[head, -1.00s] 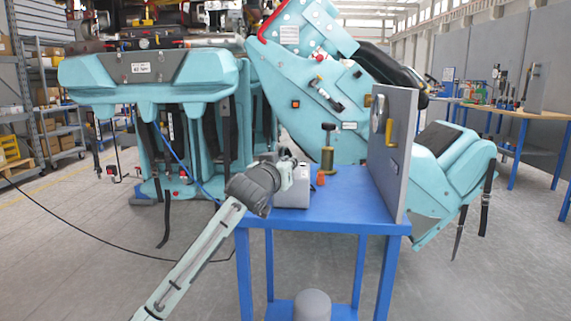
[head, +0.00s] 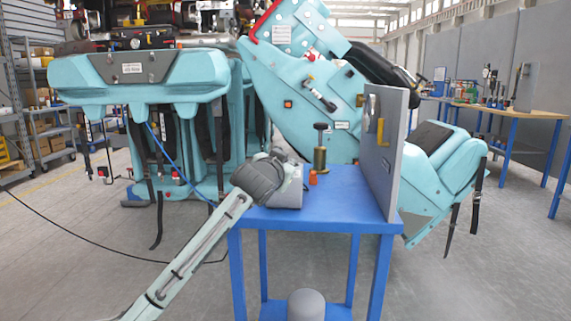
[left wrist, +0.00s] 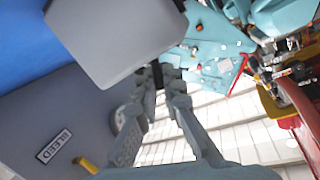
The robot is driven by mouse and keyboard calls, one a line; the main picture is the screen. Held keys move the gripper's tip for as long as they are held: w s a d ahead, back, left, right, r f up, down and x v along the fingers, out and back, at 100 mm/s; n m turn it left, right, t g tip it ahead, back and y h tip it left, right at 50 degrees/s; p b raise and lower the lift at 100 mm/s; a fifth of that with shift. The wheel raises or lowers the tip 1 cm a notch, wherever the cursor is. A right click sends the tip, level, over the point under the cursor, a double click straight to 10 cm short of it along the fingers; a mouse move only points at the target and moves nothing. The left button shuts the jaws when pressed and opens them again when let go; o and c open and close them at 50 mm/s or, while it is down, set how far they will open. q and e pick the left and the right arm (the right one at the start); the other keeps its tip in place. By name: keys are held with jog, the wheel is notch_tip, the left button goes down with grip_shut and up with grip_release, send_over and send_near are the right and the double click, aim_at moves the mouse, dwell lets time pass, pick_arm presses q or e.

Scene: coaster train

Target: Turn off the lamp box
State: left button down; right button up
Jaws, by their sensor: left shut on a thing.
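The lamp box appears to be the grey box (head: 289,196) on the left part of the blue table (head: 335,207) in the head view. My left forearm and wrist partly cover it. My left gripper (head: 279,154) is at the top of the box, its fingers hardly visible there. In the left wrist view, my left gripper (left wrist: 164,72) has its fingertips close together around a small dark part beside a grey box face (left wrist: 115,35). I cannot tell clearly what that part is. No lamp light or switch position can be made out. My right gripper is not in view.
A brass plunger with a black knob (head: 320,150) and an orange cone (head: 313,178) stand right of the box. An upright grey panel (head: 383,160) with a yellow handle (head: 381,132) stands at the table's right side. Large teal machinery (head: 140,80) is behind.

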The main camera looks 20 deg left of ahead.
pick_arm(q)
jog(key=c, duration=1.6)
grip_release()
jog(key=shift+c, duration=0.2)
jog(key=s+r, duration=0.1)
jog(key=s, duration=1.1)
jog(key=shift+d+r, duration=0.35)
jog(key=shift+f, duration=0.1)
